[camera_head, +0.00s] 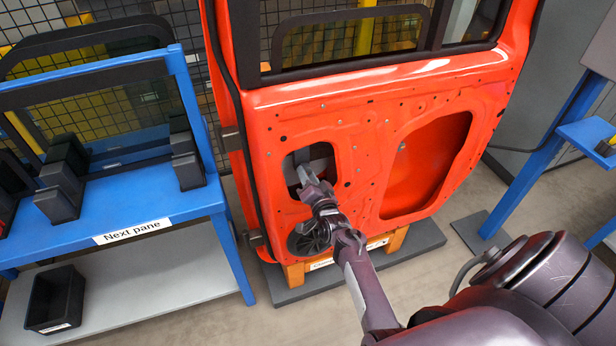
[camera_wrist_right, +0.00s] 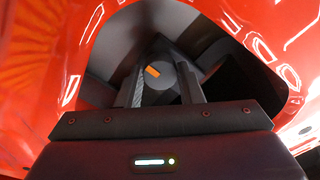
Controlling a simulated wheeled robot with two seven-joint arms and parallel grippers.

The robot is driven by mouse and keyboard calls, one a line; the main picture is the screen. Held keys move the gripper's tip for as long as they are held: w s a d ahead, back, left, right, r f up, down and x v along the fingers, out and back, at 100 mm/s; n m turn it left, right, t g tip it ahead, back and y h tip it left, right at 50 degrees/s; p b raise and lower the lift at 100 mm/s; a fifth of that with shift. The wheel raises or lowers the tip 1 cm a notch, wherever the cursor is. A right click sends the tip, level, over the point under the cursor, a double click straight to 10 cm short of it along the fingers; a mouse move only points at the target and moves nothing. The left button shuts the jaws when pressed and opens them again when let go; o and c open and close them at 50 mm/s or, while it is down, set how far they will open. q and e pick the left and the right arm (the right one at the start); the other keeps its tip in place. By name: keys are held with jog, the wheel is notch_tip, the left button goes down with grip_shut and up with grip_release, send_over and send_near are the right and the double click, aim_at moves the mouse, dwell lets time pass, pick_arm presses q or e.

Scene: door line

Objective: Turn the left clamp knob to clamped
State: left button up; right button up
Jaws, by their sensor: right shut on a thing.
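The left clamp knob (camera_wrist_right: 158,78) is a dark grey piece with an orange mark on its face. It sits inside a cut-out of the orange door (camera_head: 330,105). My right gripper (camera_wrist_right: 161,88) reaches into this opening, with one finger on each side of the knob, shut on it. In the head view my right gripper (camera_head: 308,178) is at the smaller left opening, and the knob is hidden there. The orange mark looks slightly tilted in the wrist view; I cannot tell the clamp's state. My left gripper is not in view.
A blue rack (camera_head: 150,205) labelled "Next pane" stands left, with a black bin (camera_head: 55,300) on its lower shelf. A round black speaker (camera_head: 308,240) sits below the opening. The larger door opening (camera_head: 425,165) is right of my arm. A blue stand (camera_head: 560,130) is far right.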

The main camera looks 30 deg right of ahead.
jog(key=o, duration=1)
jog(key=shift+c, duration=0.2)
jog(key=v, duration=0.8)
jog(key=shift+w, duration=0.1)
